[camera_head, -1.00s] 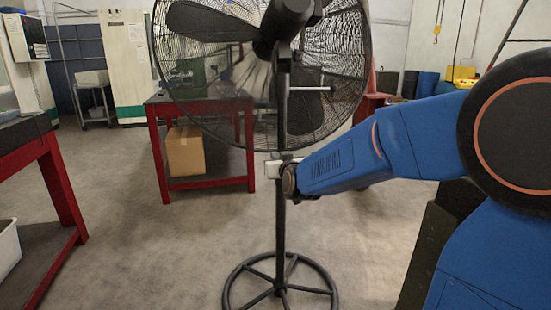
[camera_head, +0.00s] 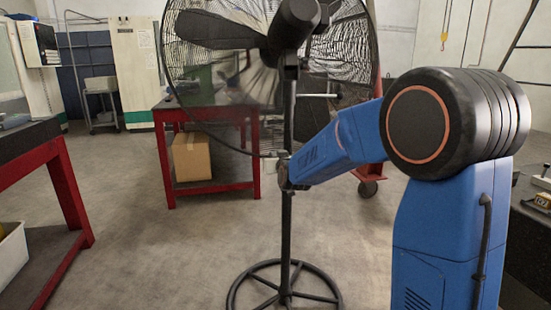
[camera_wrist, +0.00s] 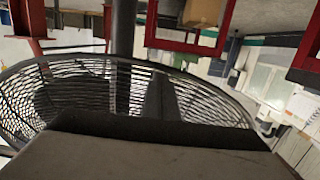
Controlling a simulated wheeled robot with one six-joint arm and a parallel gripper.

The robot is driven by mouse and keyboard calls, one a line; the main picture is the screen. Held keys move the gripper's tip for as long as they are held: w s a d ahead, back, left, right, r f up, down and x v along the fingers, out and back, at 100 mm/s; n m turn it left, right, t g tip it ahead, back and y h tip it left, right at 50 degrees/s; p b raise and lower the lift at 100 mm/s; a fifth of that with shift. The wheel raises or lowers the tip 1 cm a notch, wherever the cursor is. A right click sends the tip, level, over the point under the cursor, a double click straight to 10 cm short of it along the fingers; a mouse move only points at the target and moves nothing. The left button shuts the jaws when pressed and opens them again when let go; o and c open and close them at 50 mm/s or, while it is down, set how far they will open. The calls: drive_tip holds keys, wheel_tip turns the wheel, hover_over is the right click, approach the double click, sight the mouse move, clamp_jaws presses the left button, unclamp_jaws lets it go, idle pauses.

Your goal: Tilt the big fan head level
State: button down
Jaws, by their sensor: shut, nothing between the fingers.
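The big fan stands in the middle of the head view. Its round wire cage (camera_head: 352,65) is cut off by the top edge. The black motor (camera_head: 296,22) slants, with its near end higher in the picture than its far end. The head sits on a black pole (camera_head: 287,235) with a ring base (camera_head: 238,292). A thin pale bar (camera_head: 318,96) sticks out beside the pole top. My gripper (camera_head: 270,164) is at mid-pole height, mostly hidden by the pole and my wrist. It is shut and empty. The cage fills the middle of the wrist view (camera_wrist: 205,95).
A red-framed table (camera_head: 163,155) with a cardboard box (camera_head: 190,156) under it stands behind the fan. Another red table (camera_head: 68,190) is at the left, with a pale bin (camera_head: 12,255) below. A dark bench (camera_head: 530,225) is at the right. The floor around the fan base is clear.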

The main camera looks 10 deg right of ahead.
drive_tip(key=shift+w, duration=0.1)
drive_tip(key=w+t, duration=0.3)
drive_tip(key=w, duration=0.8)
drive_tip(key=shift+t, duration=0.4)
